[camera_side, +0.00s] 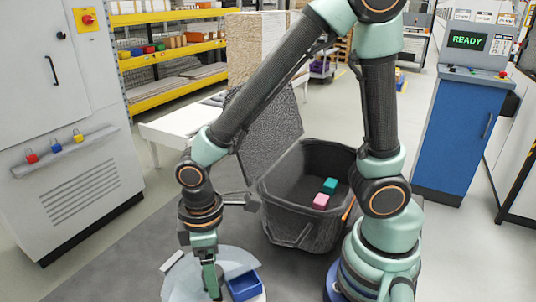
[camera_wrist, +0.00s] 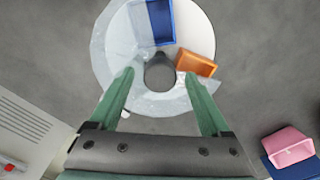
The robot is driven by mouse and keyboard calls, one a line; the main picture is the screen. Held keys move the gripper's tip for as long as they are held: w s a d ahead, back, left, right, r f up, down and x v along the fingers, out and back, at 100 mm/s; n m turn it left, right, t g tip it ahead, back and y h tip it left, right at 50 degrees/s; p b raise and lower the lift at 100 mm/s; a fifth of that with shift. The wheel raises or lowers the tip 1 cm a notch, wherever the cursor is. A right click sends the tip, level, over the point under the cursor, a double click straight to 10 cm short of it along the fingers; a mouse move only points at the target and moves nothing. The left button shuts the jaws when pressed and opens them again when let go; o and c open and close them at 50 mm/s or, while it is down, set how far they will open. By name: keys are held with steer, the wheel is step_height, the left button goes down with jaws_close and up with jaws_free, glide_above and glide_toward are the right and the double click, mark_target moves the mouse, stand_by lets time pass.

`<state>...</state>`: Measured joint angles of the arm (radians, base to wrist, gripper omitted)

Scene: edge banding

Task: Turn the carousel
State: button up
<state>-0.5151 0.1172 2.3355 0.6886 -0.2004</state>
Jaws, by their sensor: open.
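The carousel (camera_side: 183,286) is a pale round disc low in the side view, cut off by the bottom edge. It also fills the top middle of the wrist view (camera_wrist: 195,28), with a dark grey hub (camera_wrist: 160,75) at its centre. A blue tray (camera_wrist: 161,20) sits at its top, and an orange tray (camera_wrist: 196,62) at its right. The blue tray also shows in the side view (camera_side: 246,288). My gripper (camera_wrist: 158,77) points down over the disc with its green fingers apart and empty. The hub appears between the fingertips; I cannot tell whether they touch anything.
A black bin (camera_side: 285,222) with a pink block (camera_side: 321,201) and a teal block (camera_side: 330,186) stands behind the carousel. A grey cabinet (camera_side: 75,190) is at left. A blue console (camera_side: 455,135) showing READY is at right. A pink box (camera_wrist: 289,146) shows at the wrist view's lower right.

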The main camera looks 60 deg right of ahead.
jaws_close()
steer(key=m, duration=0.5)
steer(key=shift+m, duration=0.3)
steer(key=m, duration=0.5)
steer(key=shift+m, duration=0.3)
stand_by(0.3)
jaws_free()
